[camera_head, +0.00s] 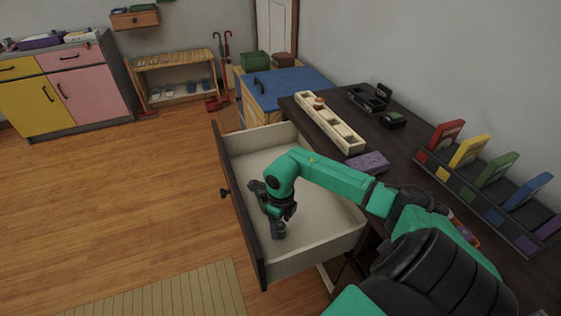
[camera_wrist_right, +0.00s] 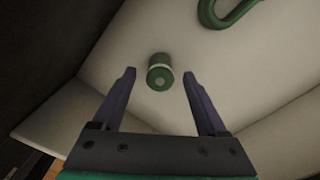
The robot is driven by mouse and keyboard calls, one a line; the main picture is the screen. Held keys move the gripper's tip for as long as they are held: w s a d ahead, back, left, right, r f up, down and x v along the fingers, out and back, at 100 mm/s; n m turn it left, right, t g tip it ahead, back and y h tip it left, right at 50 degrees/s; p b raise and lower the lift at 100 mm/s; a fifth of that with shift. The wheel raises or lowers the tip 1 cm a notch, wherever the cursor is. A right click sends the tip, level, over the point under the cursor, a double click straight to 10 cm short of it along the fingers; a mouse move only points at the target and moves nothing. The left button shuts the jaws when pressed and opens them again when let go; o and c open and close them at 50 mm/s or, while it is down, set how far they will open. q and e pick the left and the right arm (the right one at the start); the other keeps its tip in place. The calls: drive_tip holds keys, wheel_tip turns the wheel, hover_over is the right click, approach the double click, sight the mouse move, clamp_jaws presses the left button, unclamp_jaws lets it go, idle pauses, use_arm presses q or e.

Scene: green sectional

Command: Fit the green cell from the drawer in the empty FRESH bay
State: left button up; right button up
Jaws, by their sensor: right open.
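The green cell (camera_wrist_right: 160,76), a short cylinder with a pale band, lies in the open drawer (camera_head: 300,258). In the right wrist view it is between and slightly beyond the two fingertips, with gaps on both sides. My right gripper (camera_head: 278,231) points down into the drawer, open and empty; it also shows in the wrist view (camera_wrist_right: 158,84). My arm hides the cell in the head view. A cream tray with several compartments (camera_head: 340,134) stands on the dark desk. I cannot read a FRESH label. My left gripper is out of view.
A curved green object (camera_wrist_right: 228,18) lies in the drawer beyond the cell. On the desk are a purple block (camera_head: 368,162), a black device (camera_head: 367,99) and a rack with coloured cards (camera_head: 490,206). The drawer walls surround my gripper; the floor to the left is free.

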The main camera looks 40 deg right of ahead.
drive_tip(key=shift+f, duration=0.3)
clamp_jaws()
drive_tip(key=shift+r, duration=0.15)
